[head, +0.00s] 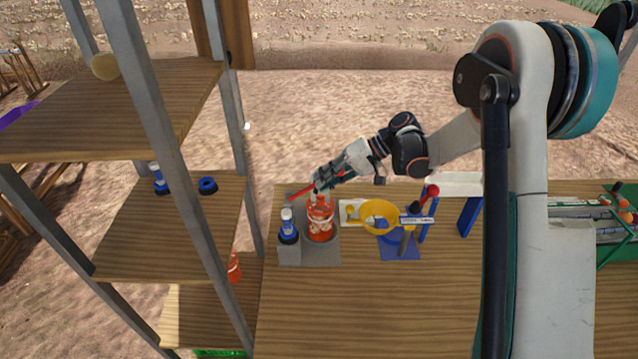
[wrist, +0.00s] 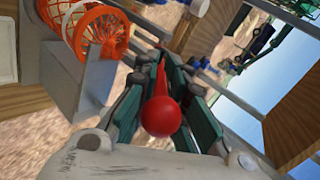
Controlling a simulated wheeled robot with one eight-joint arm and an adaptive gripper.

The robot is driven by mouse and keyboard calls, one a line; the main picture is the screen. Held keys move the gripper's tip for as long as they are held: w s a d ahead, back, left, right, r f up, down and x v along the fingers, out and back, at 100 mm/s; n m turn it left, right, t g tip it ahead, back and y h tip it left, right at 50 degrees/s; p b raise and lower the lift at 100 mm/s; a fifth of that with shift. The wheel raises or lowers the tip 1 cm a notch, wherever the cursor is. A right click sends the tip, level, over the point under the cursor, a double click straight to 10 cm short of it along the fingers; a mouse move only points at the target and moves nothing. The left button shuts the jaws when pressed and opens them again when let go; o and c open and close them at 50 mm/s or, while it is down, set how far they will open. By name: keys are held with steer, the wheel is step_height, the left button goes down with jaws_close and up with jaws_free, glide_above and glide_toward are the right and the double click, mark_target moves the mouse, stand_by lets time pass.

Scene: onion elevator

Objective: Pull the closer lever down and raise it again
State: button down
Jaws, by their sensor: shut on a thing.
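A red lever (head: 301,189) sticks out past my gripper (head: 322,182) at the far left end of the table. In the wrist view the lever ends in a round red knob (wrist: 161,116), which sits between the green-padded fingers of my gripper (wrist: 160,100). The fingers are shut on the lever just behind the knob. The lever's pivot is hidden. An orange mesh container (head: 320,220) stands right below the gripper on a grey base (head: 322,256); its mesh also shows in the wrist view (wrist: 98,30).
A blue-and-white bottle (head: 288,226) stands on a grey block beside the orange container. A yellow bowl (head: 378,217) and a blue stand with tools (head: 400,248) are to the right. A tall wooden shelf (head: 170,235) is at left. The table's front (head: 400,310) is clear.

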steer(key=shift+d+f+y+b, duration=0.35)
steer(key=shift+f+y+b, duration=0.05)
steer(key=shift+y+b, duration=0.1)
steer(key=c, duration=1.6)
jaws_free()
steer(key=shift+s+d, duration=0.1)
steer(key=shift+s, duration=0.05)
steer(key=shift+c, duration=0.2)
steer(key=v, duration=1.2)
